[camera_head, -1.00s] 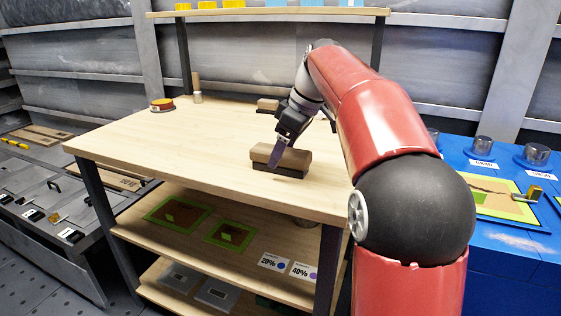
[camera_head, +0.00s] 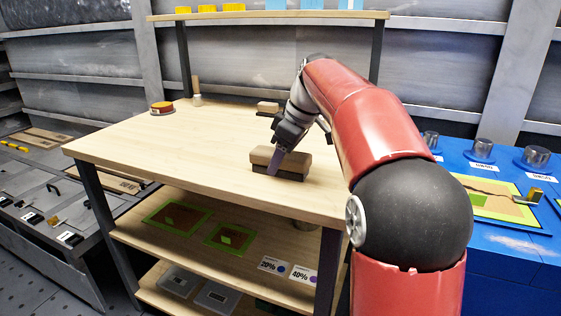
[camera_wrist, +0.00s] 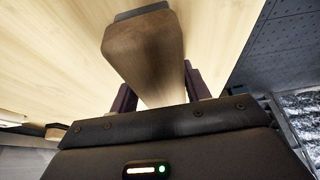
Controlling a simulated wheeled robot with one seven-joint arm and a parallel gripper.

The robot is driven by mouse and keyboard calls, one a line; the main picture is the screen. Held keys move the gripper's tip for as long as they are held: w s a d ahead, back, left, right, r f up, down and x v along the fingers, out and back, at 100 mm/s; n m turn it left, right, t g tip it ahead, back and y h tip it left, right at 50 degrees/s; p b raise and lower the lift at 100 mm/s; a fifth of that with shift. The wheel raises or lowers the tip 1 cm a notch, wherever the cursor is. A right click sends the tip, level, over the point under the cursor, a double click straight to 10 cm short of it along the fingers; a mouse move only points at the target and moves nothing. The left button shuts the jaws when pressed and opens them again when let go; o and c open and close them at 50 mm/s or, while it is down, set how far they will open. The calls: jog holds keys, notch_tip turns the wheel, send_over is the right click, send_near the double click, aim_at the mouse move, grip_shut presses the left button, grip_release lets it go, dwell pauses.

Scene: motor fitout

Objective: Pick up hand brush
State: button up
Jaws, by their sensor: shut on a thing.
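The hand brush (camera_head: 294,161) has a brown wooden body over a dark base. It rests on the light wooden workbench (camera_head: 180,150) near the front right edge. My gripper (camera_head: 274,160) reaches down over it, with one purple finger against its near side. In the wrist view the brush's wooden body (camera_wrist: 150,50) runs between the two purple fingers of my gripper (camera_wrist: 158,88), which are shut on it. Its dark base is mostly hidden in the wrist view.
A round orange-red tin (camera_head: 162,107) and an upright wooden-handled tool (camera_head: 197,90) stand at the back left of the bench. Another small block-like object (camera_head: 268,107) lies behind my gripper. A blue table (camera_head: 500,240) stands at the right.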

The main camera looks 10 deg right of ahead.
notch_tip(320, 180, up, 8)
jog(key=shift+r+p, duration=0.1)
jog(key=shift+p, duration=1.05)
jog(key=shift+r, duration=0.9)
jog(key=o, duration=0.5)
jog(key=shift+c, duration=1.4)
jog(key=shift+s, duration=0.1)
